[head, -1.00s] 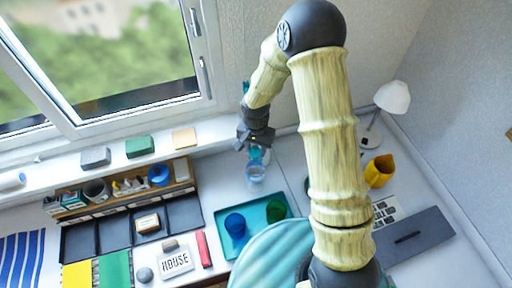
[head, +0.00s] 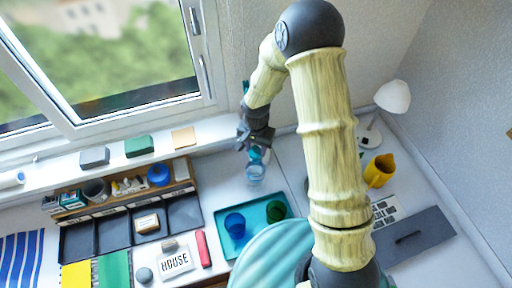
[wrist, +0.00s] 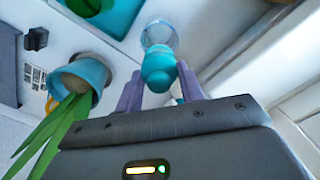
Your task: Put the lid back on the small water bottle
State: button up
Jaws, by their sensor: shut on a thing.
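My gripper (head: 258,151) is above the counter between the window wall and the teal tray, partly hidden by its own wrist. In the wrist view its two purple fingers (wrist: 158,88) are shut on a teal lid (wrist: 158,66). The clear, bluish small water bottle (head: 254,175) stands just below the gripper in the head view. Its round, see-through form shows right beyond the lid in the wrist view (wrist: 159,32). The lid overlaps the bottle in the wrist view; I cannot tell whether they touch.
The teal tray (head: 262,228) holds a blue cup (head: 235,225) and a green cup (head: 276,210). A potted plant in a blue pot (wrist: 88,72) is left of the fingers in the wrist view. A yellow mug (head: 379,171) and white lamp (head: 392,97) stand right.

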dwell(0.3)
jog(key=o, duration=1)
jog(key=shift+o, duration=0.3)
jog(key=shift+s, duration=0.1)
jog(key=o, duration=0.4)
jog(key=shift+o, duration=0.2)
jog(key=shift+r+p, duration=2.5)
jog(key=shift+r, duration=1)
grip_shut()
